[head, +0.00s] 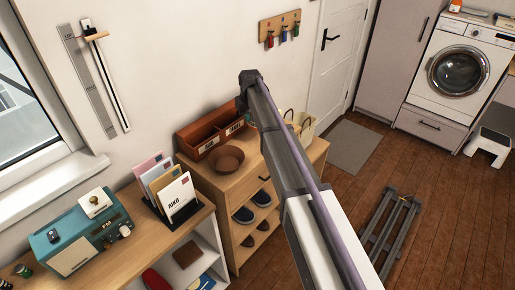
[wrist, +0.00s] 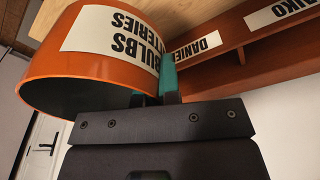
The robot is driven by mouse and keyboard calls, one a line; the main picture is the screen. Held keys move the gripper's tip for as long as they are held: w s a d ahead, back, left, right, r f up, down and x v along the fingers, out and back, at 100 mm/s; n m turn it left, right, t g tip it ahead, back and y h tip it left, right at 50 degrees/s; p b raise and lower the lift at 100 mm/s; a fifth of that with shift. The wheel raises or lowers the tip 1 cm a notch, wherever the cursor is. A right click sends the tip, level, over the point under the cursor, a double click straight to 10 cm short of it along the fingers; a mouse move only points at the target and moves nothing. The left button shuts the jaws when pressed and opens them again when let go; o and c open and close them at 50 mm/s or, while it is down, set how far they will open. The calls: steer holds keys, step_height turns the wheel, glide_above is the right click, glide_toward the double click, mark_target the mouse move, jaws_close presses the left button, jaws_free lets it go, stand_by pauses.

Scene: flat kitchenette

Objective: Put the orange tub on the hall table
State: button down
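The orange tub (wrist: 75,75) fills the left of the wrist view, its white label reading "BULBS BATTERIES" upside down. In the head view my arm hides it. My gripper (wrist: 158,95) is at the tub's rim, with a teal-sided finger beside its outer wall. The other finger is mostly hidden, so I cannot tell whether they are closed on the wall. Two pieces could be the hall table: the wooden table (head: 137,240) at lower left, or the shoe cabinet (head: 216,187) right of it. I cannot tell which.
On the cabinet stand a brown bowl (head: 227,159) and a red-brown name-labelled organizer (head: 200,134), close beside the tub in the wrist view (wrist: 240,35). The left table holds a teal radio-like box (head: 82,236) and a letter rack (head: 170,190). A grey rack (head: 388,232) lies on the floor.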

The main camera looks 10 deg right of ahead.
step_height(320, 180, down, 10)
steer(key=b, duration=1)
steer(key=shift+f, duration=0.25)
steer(key=shift+r, duration=0.35)
steer(key=shift+d+f, duration=0.1)
steer(key=shift+f, duration=0.15)
steer(key=c, duration=1.3)
jaws_free()
steer(key=shift+r, duration=0.1)
steer(key=r+p, duration=0.4)
steer(key=s+r+p, duration=0.1)
steer(key=r+p, duration=0.7)
steer(key=shift+s+d+r, duration=0.1)
steer(key=shift+s+r, duration=0.1)
steer(key=shift+s, duration=0.2)
steer(key=s+d+m+g, duration=0.1)
steer(key=s+d+m, duration=0.1)
steer(key=s, duration=3.5)
steer(key=shift+s+d+f+m+g, duration=0.25)
steer(key=shift+d+m+g, duration=0.15)
steer(key=shift+d, duration=0.3)
